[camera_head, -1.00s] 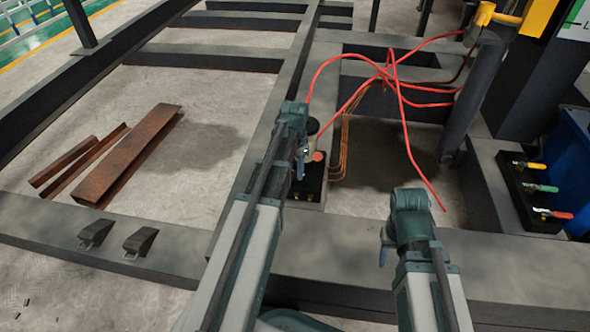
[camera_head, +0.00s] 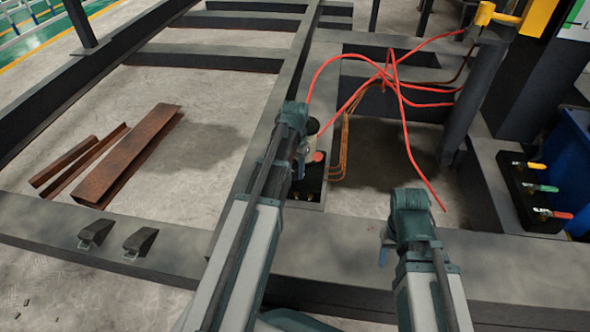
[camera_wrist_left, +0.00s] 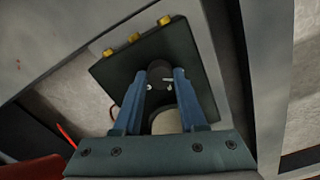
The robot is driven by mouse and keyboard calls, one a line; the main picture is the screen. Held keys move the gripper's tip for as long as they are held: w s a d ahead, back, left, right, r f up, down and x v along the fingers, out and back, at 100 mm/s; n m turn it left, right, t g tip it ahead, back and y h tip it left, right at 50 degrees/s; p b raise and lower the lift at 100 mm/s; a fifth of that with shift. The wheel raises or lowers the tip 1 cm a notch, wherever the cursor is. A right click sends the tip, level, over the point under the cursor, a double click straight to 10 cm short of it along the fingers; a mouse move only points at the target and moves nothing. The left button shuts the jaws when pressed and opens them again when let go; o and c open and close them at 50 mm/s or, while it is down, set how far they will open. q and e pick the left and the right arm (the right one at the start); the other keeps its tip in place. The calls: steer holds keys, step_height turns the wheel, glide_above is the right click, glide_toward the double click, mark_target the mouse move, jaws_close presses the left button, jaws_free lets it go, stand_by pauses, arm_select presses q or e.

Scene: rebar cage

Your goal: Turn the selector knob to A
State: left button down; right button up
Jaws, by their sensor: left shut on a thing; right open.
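A dark control box (camera_head: 309,189) sits on the grey frame, with a red button (camera_head: 318,156) on it. It also fills the middle of the left wrist view (camera_wrist_left: 115,75). My left gripper (camera_head: 299,166) is over the box. In the left wrist view its two blue fingers (camera_wrist_left: 166,80) are shut on the dark round selector knob (camera_wrist_left: 160,68), which has small pale marks. I cannot read which position the knob points to. The gripper hides the knob in the head view. My right gripper (camera_head: 385,251) is open and empty, apart from the box.
Red cables (camera_head: 400,85) arch behind the box. Orange conduits (camera_head: 342,150) run beside it. A valve block (camera_head: 517,190) with coloured handles stands at right. Rusty steel pieces (camera_head: 130,155) lie on the floor at left. A cream round part (camera_wrist_left: 166,121) shows between the fingers.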

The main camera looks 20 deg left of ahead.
mark_target(295, 173)
arm_select(q)
steer(key=shift+c, duration=2.3)
jaws_free()
steer(key=shift+r, duration=0.2)
arm_select(e)
steer(key=shift+r, duration=0.15)
arm_select(q)
step_height(295, 173, up, 14)
steer(key=p, duration=1.3)
steer(key=shift+f+p, duration=0.25)
steer(key=shift+p, duration=0.15)
arm_select(e)
step_height(295, 173, up, 14)
steer(key=shift+f, duration=0.2)
steer(key=shift+d+f, duration=0.1)
